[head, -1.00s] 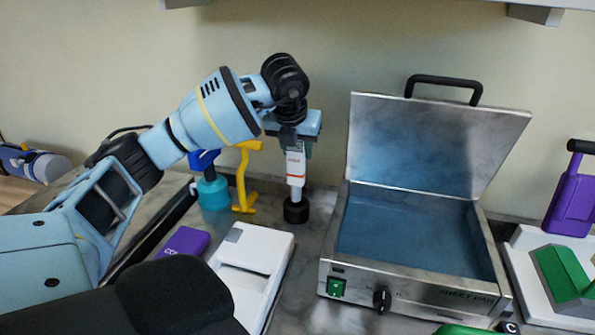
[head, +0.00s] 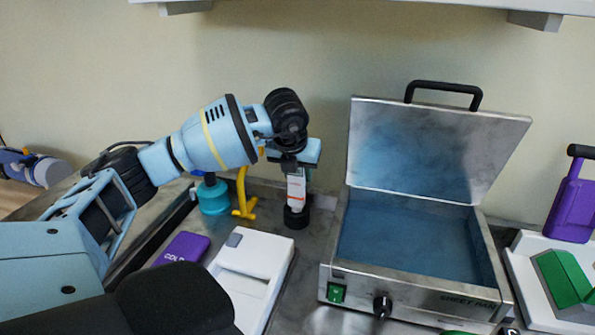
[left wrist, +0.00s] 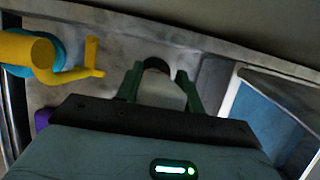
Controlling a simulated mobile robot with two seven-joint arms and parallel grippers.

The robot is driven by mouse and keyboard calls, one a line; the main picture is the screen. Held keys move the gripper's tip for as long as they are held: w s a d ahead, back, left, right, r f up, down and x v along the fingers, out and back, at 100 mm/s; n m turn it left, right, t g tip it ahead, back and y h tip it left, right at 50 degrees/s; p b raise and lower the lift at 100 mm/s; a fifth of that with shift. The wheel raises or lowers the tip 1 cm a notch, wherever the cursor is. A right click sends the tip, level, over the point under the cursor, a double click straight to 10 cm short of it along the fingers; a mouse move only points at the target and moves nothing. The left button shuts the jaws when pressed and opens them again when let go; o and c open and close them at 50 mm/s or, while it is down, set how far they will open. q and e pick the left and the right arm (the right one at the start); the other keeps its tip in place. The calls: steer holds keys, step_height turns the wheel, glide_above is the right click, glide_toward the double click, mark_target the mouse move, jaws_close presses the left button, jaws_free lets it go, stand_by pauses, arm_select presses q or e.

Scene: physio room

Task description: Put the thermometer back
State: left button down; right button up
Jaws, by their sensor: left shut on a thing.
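The thermometer, a slim white piece with orange markings (head: 296,190), hangs upright below my left gripper (head: 296,166), which is shut on it. Its lower end is at the mouth of a small round black holder (head: 296,218) on the counter. I cannot tell how deep the tip sits in it. In the left wrist view, the green fingers (left wrist: 160,88) stand on both sides of the pale thermometer, with a dark round part beyond. My right gripper is not in view.
A turquoise container (head: 213,199) and a yellow hooked piece (head: 242,195) stand close left of the holder. An open steel heater (head: 408,297) stands to the right. A white device (head: 250,268) and purple pack (head: 186,248) lie in front. The wall is close behind.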

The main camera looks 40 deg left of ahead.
arm_select(q)
steer(key=c, duration=0.9)
jaws_free()
steer(key=shift+f, duration=0.1)
steer(key=shift+r, duration=0.25)
steer(key=v, duration=1.1)
steer(key=shift+s+d+r+p, duration=0.1)
steer(key=shift+s+r+p, duration=0.1)
steer(key=shift+r+p, duration=0.15)
